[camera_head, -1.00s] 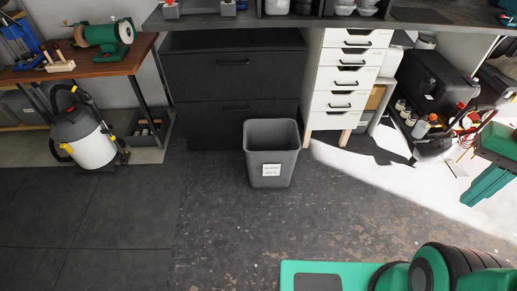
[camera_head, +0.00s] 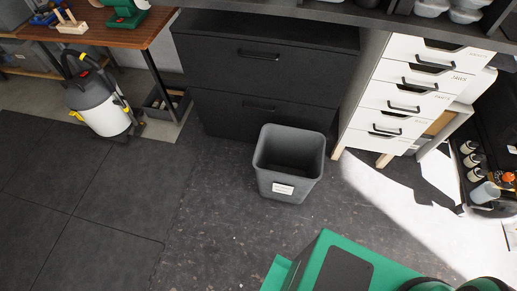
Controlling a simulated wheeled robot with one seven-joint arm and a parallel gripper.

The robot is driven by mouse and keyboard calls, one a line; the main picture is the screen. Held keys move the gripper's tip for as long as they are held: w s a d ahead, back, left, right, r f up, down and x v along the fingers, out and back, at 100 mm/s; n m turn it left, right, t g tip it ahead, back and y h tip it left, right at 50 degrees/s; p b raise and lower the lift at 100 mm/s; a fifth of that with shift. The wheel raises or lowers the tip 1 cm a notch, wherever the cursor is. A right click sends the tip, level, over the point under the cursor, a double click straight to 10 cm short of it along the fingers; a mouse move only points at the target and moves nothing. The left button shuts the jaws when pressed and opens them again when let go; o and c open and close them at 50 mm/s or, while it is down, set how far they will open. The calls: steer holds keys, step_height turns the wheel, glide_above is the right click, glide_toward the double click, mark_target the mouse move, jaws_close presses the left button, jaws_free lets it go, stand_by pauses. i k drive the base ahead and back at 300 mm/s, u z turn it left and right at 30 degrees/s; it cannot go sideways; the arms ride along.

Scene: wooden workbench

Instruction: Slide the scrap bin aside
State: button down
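The scrap bin (camera_head: 287,188) is a grey, open-topped bin with a small white label on its front. It stands upright on the dark floor, in front of the black drawer cabinet (camera_head: 240,100) and left of the white drawer unit. The part of its inside that shows looks empty. My gripper is not in view. Green and black parts of my own body show at the bottom right, apart from the bin.
The white drawer unit (camera_head: 405,95) stands right of the bin on wooden legs. A vacuum cleaner (camera_head: 98,103) and a low dark crate (camera_head: 163,100) are at the left by the wooden table (camera_head: 130,32). Bottles (camera_head: 472,158) stand at the right. Floor left of the bin is clear.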

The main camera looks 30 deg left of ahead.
mark_target(288, 162)
steer(key=u, duration=0.55)
steer(key=i, duration=0.95)
steer(key=u, duration=0.7)
